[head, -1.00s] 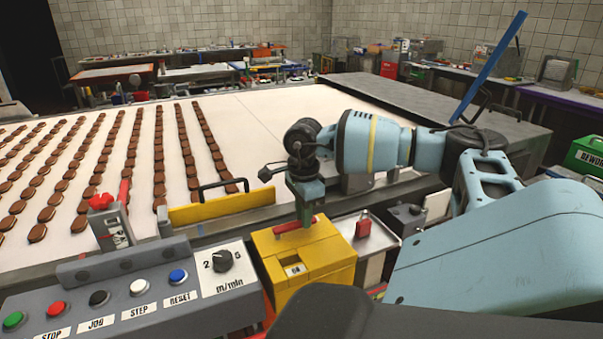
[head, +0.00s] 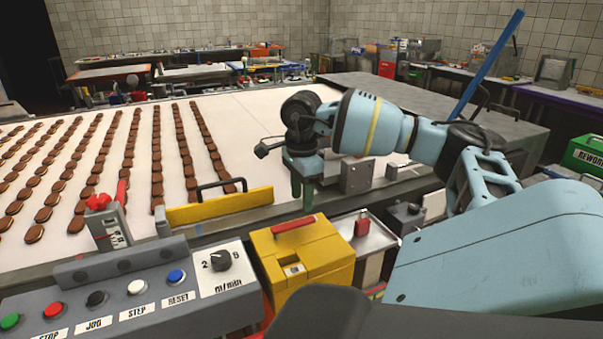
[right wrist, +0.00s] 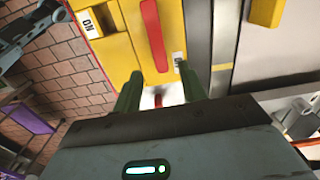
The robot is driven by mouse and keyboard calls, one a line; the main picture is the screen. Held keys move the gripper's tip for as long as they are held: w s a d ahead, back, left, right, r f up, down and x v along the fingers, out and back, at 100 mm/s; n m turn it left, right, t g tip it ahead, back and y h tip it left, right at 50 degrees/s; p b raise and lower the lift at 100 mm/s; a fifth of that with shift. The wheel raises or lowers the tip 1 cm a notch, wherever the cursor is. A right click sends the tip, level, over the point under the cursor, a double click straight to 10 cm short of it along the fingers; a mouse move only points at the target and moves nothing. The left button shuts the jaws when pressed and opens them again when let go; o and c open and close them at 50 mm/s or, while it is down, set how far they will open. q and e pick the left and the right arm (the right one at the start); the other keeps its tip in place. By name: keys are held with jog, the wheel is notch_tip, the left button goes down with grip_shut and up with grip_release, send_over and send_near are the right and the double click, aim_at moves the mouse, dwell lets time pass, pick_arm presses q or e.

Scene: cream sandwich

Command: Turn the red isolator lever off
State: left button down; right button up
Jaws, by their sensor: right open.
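The red isolator lever (head: 293,224) lies crosswise along the back of the top of a yellow box (head: 310,252). In the right wrist view the lever (right wrist: 155,35) is a long red bar. Its near end is beside a small white label (right wrist: 180,62) too small to read; an ON label (right wrist: 88,22) sits off to its left. My right gripper (head: 303,199) points down just above and behind the lever, apart from it. In the wrist view its green fingers (right wrist: 160,90) are spread, with nothing held between them. My left gripper is out of view.
A grey control panel (head: 130,300) with coloured buttons stands left of the box. A red padlock (head: 362,224) is just right of it. A yellow guard with a handle (head: 220,206) edges the conveyor (head: 260,125), which carries rows of brown biscuits.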

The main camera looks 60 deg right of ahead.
jog(key=shift+r, duration=0.9)
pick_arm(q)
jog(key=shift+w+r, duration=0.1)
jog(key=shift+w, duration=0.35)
pick_arm(e)
jog(key=shift+r, duration=0.2)
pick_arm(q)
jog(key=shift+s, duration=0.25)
